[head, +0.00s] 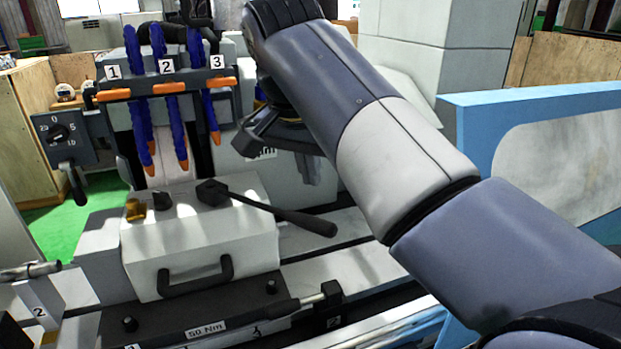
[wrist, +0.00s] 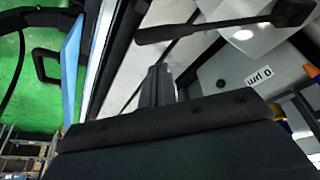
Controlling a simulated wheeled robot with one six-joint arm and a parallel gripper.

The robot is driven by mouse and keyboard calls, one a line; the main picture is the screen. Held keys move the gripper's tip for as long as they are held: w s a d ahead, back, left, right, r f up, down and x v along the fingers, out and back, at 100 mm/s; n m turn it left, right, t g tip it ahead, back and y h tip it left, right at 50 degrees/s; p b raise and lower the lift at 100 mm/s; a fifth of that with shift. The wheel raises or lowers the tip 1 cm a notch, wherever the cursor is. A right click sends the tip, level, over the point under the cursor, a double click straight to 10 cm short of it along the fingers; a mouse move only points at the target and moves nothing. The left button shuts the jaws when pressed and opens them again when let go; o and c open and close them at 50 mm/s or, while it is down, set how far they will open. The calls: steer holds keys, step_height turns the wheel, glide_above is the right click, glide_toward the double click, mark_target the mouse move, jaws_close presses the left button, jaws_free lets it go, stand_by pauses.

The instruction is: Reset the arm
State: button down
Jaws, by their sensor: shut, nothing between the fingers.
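My arm (head: 400,160) reaches from the lower right to the upper middle of the head view. It hides part of the machine behind it. My gripper (head: 314,170) hangs at the arm's far end, partly hidden by the arm. In the wrist view its fingers (wrist: 157,86) are together, with nothing seen between them. The gripper appears above and to the right of the headstock box, apart from the black-handled lever (head: 270,208). That lever also shows at the top of the wrist view (wrist: 225,24).
A grey box with a handle (head: 195,275) stands on the machine bed. Blue hoses with orange tips (head: 170,90) hang at numbered valves. A dial (head: 62,132) is at the left. A blue-framed panel (head: 560,150) stands at the right. A torque bar (head: 215,325) lies in front.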

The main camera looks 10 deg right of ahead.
mark_target(317, 219)
steer(key=shift+s+x, duration=0.2)
steer(key=shift+x, duration=3.65)
steer(key=shift+a, duration=0.15)
